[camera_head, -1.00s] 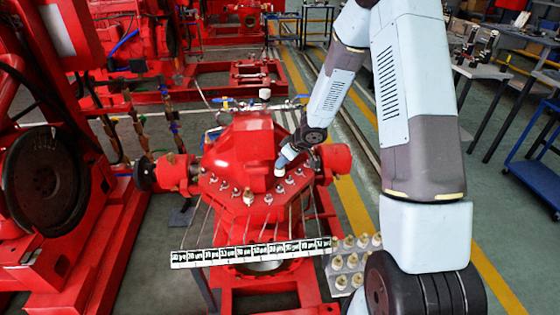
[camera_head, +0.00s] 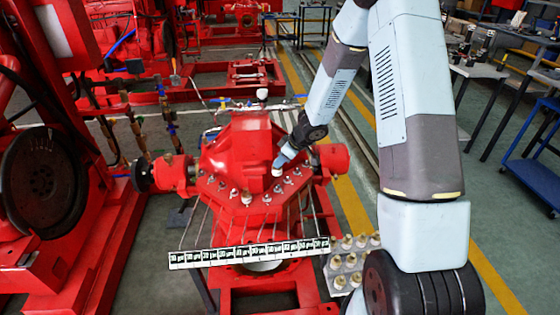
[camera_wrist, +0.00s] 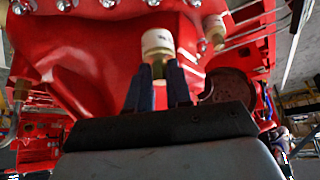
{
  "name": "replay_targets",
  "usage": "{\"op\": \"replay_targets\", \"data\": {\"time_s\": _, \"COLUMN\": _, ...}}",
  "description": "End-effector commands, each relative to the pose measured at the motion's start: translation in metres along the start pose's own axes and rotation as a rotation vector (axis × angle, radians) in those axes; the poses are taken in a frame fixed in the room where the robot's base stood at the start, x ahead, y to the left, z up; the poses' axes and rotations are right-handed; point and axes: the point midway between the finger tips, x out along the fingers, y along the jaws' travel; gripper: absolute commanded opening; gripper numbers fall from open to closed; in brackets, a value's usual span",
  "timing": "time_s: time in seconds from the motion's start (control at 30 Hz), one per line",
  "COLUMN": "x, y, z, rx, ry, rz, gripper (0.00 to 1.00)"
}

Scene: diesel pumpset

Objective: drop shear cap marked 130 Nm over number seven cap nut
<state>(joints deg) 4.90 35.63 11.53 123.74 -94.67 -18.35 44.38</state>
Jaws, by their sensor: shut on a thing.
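My gripper (camera_head: 282,162) is shut on a pale cylindrical shear cap (camera_head: 277,172) above the red pump casing. In the wrist view the cap (camera_wrist: 158,44) stands upright between the dark fingertips (camera_wrist: 159,86), pale at the top with a brass-coloured lower part. Its marking cannot be read. Small metal cap nuts (camera_head: 296,174) line the casing's flange edge. Which one is number seven, and whether the held cap touches a nut, cannot be told. Another pale cap (camera_head: 246,197) stands on the front flange; a similar one shows in the wrist view (camera_wrist: 215,28).
A black-and-white label strip (camera_head: 250,252) runs across the pump's front, with thin lines leading up to the nuts; its print is too small to read. A tray (camera_head: 333,272) of several pale caps stands at the lower right. The red pump casing (camera_head: 240,150) rises behind the nuts.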

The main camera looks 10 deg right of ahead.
Motion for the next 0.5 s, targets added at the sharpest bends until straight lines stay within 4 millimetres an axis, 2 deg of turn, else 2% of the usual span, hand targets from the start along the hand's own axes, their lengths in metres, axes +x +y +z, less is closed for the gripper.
{"op": "replay_targets", "data": {"time_s": 0.13, "x": -0.001, "y": 0.001, "z": 0.003, "rx": -0.035, "ry": -0.003, "rz": -0.022, "gripper": 0.0}}
{"op": "replay_targets", "data": {"time_s": 0.5, "x": 0.023, "y": 0.0, "z": 0.016, "rx": -0.03, "ry": -0.001, "rz": -0.022, "gripper": 0.0}}
